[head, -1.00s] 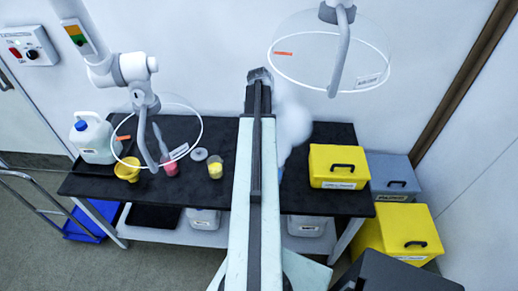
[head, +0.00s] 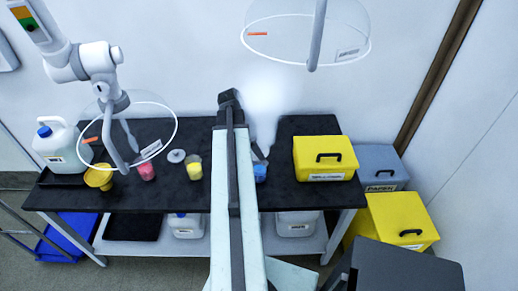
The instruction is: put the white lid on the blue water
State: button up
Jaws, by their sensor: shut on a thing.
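A beaker of blue water (head: 260,172) stands on the black bench, just right of my arm, which covers its left side. A dark angled piece (head: 258,152), which looks like part of my gripper, shows by the beaker's top edge. The rest of my gripper is hidden behind my arm. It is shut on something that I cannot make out. A pale round disc with a small knob (head: 177,156), which looks like a lid, lies on the bench between the pink and yellow beakers. I cannot tell whether it is the white lid.
A pink beaker (head: 147,172), yellow beaker (head: 194,172), yellow funnel (head: 99,178) and white jug (head: 62,148) stand left. A yellow box (head: 325,158) stands right of the blue water. Two clear hoods (head: 150,153) (head: 345,50) hang above.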

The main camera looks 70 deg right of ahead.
notch_tip(320, 180, down, 5)
jog(key=b, duration=0.5)
jog(key=shift+s+r, duration=0.1)
jog(key=shift+s, duration=0.05)
dwell(0.7)
jog(key=shift+f+b, duration=0.75)
jog(key=shift+f, duration=0.1)
jog(key=shift+f+b, duration=0.45)
